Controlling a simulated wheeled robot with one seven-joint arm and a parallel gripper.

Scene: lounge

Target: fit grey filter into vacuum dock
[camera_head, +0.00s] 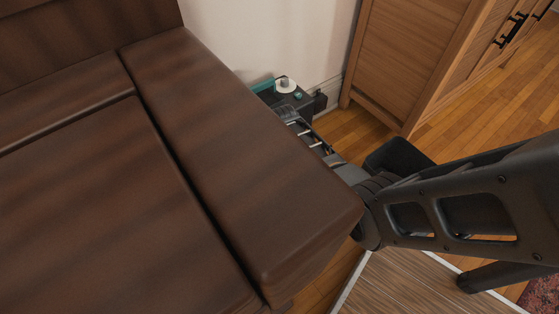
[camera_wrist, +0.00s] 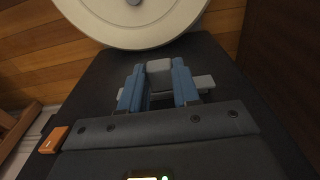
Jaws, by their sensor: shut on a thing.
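My gripper (camera_wrist: 158,92) is shut on a small grey block, which I take to be the grey filter (camera_wrist: 159,70), seen between the blue finger pads in the wrist view. A round, pale disc (camera_wrist: 110,22) with a grey knob lies just beyond the fingers. In the head view my gripper (camera_head: 313,138) reaches past the sofa arm, low beside a dark stand. A white disc with a grey knob (camera_head: 285,86) and a small teal piece (camera_head: 297,96) are on the stand. I cannot tell which part is the vacuum dock; the held block is hidden in this view.
A brown leather sofa (camera_head: 215,130) fills the left and partly hides the stand (camera_head: 268,97) and my gripper. A wooden cabinet (camera_head: 408,50) stands to the right of the stand, with wood floor (camera_head: 480,110) in front. A wall is close behind.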

